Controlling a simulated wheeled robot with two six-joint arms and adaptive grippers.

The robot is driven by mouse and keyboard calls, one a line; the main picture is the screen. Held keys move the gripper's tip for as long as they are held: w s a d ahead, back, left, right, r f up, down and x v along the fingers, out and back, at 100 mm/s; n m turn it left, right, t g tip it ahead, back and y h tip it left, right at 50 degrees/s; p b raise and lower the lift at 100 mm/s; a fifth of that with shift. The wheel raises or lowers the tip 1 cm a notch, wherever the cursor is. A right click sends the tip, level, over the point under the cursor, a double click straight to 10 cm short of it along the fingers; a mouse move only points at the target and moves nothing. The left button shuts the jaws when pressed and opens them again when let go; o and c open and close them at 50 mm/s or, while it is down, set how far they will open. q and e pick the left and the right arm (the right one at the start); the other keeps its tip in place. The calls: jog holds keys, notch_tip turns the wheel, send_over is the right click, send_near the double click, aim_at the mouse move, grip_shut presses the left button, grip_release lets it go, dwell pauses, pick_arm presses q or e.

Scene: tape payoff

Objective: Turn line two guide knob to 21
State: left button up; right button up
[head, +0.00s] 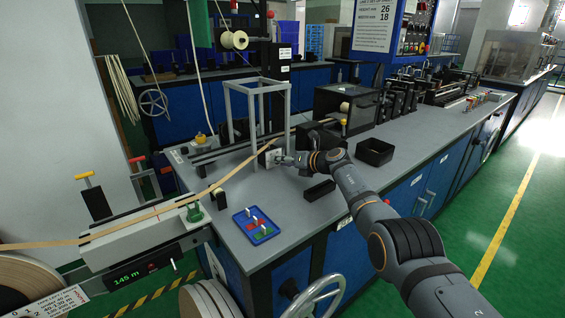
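A small white plate (269,157) with a dark centre stands upright on the bench, at the end of the guide rails; it may be the guide knob's dial, but its numbers are too small to read. My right gripper (284,160) reaches in from the right, its fingertips at or very near the right side of this plate. The fingers hide the knob, and I cannot tell whether they grip it. The tan tape (232,174) runs diagonally past the plate's left side. My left gripper is not in view.
A blue tray (242,228) with small coloured pieces lies on the bench front. A black open box (375,152) and a black block (318,191) sit near my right arm. A grey frame (258,86) rises behind the plate. A hanging sign (374,27) shows 26 and 18.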

jog(key=shift+o, duration=0.2)
jog(key=shift+r, duration=0.15)
notch_tip(320, 180, up, 10)
jog(key=shift+f, duration=0.2)
dwell(0.3)
